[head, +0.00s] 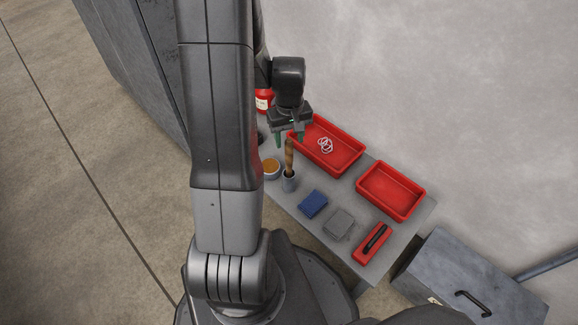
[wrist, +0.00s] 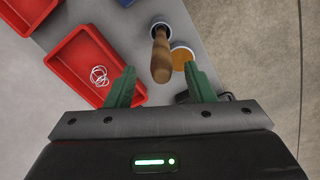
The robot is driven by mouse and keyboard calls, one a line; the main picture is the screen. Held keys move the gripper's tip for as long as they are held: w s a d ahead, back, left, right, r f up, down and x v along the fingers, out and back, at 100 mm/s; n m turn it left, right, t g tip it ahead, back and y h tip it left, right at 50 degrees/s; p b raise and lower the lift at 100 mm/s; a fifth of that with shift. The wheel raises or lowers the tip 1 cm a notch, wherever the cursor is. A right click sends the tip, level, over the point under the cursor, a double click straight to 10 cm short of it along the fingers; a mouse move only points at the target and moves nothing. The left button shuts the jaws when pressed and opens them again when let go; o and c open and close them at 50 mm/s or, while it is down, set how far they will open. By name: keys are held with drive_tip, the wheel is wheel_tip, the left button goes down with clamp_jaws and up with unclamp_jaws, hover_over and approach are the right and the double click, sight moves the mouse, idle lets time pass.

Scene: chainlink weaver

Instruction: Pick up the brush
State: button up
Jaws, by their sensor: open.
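The brush (head: 289,160) has a wooden handle and stands upright in a small grey cup (head: 289,185) on the grey bench. Its lower end is hidden in the cup. In the wrist view the handle (wrist: 161,57) points up toward the camera, just ahead of and between the fingertips. My gripper (head: 290,138) is open with its green fingers pointing down, at or just above the top of the handle. My gripper (wrist: 160,74) holds nothing; contact with the handle cannot be told.
A round tin with orange contents (head: 271,167) stands close left of the cup. A red tray with white rings (head: 345,165) and an empty red tray (head: 390,190) lie behind. A blue sponge (head: 313,204) and grey pad (head: 339,223) lie to the right.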

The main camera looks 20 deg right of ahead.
wheel_tip(320, 180, down, 4)
drive_tip(key=shift+a+r+b, duration=0.1)
drive_tip(key=shift+r+b, duration=0.1)
drive_tip(key=shift+b, duration=0.35)
drive_tip(key=shift+r, duration=0.1)
clamp_jaws()
drive_tip(key=shift+r, duration=0.1)
